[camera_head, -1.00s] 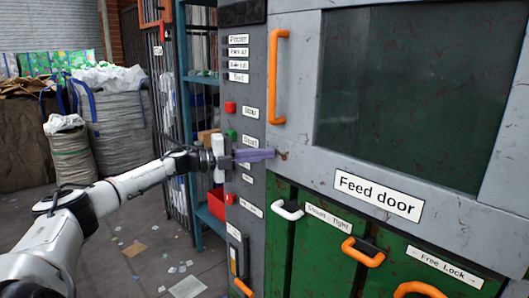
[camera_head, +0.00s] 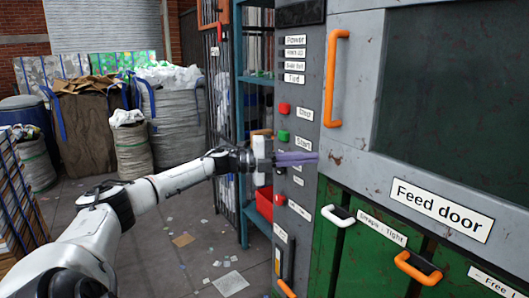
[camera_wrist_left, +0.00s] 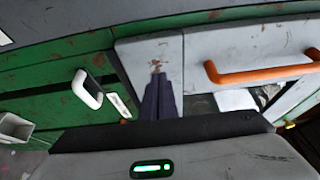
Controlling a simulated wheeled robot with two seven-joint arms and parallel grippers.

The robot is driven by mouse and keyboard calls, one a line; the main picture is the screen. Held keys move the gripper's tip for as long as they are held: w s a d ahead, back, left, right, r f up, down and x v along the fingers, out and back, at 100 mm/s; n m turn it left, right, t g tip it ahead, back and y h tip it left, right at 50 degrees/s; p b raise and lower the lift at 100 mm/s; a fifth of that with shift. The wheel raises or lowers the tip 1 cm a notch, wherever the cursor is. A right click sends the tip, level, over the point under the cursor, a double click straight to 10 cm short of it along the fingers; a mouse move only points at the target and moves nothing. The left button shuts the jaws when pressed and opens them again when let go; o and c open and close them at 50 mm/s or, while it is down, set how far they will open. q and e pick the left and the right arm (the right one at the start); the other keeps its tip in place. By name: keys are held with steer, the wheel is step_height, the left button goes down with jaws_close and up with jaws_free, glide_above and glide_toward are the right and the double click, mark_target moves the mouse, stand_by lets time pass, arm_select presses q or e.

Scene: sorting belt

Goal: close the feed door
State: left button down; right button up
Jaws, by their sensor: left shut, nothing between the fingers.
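The feed door (camera_head: 362,120) is a worn grey panel with a dark window, labelled "Feed door" (camera_head: 442,208). Its vertical orange handle (camera_head: 336,78) is near its left edge. My left gripper (camera_head: 314,157) is shut and empty, its purple-grey fingers pointing right at the door's lower left part, below the handle. In the left wrist view the fingertips (camera_wrist_left: 160,82) lie over grey metal close to a rusty spot, with the orange handle (camera_wrist_left: 262,73) to their right. I cannot tell whether the fingertips touch the door or whether it sits flush. My right gripper is not in view.
A control strip (camera_head: 296,120) with red and green buttons runs left of the door. Green panels (camera_head: 372,262) with white and orange handles are below it. A teal shelf with a red bin (camera_head: 264,204) stands behind my arm. Full sacks (camera_head: 178,110) stand at the back left.

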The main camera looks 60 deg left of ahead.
arm_select(q)
steer(key=s+a+b, duration=0.1)
steer(key=s+a, duration=0.1)
steer(key=a, duration=0.8)
steer(key=shift+f+b, duration=0.25)
steer(key=shift+b, duration=0.1)
steer(key=shift+s, duration=0.15)
